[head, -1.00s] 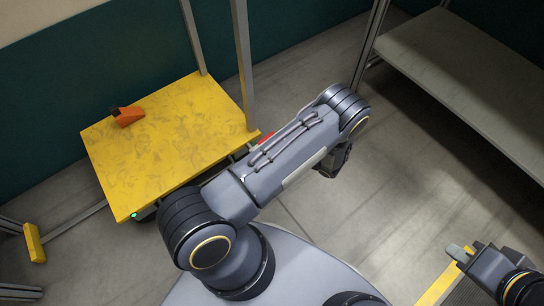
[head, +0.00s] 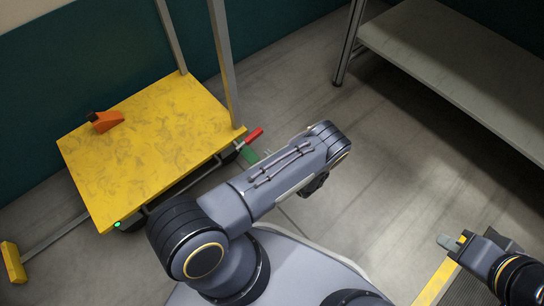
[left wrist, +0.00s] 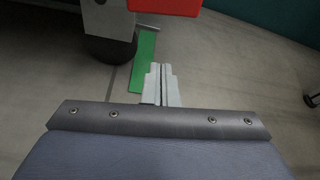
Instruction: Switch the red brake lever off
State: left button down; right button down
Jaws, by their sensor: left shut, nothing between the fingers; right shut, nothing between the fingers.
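The red lever (head: 254,135) sticks out from the near right corner of the yellow cart (head: 150,140). A red block, seemingly the same lever, fills part of the top edge in the left wrist view (left wrist: 165,6). A green strip (head: 248,157) shows below the lever, and also in the left wrist view (left wrist: 144,62). My left gripper (left wrist: 162,84) is shut and empty, its tips below the red part and just right of the green strip; contact cannot be told. In the head view my own arm hides most of it. My right gripper (head: 448,242) is shut and empty at lower right, far from the lever.
An orange-and-black block (head: 106,121) lies on the cart top. Grey posts (head: 222,65) rise at the cart's back and right side. A dark wheel (left wrist: 110,48) is beside the green strip. A grey shelf (head: 450,75) stands at right. The floor between is clear.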

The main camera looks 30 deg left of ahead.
aim_at(247, 137)
pick_arm(q)
jog(key=b+x, duration=0.2)
jog(key=x, duration=0.4)
jog(key=r, duration=0.4)
jog(key=shift+s+a, duration=0.25)
jog(key=shift+s, duration=0.05)
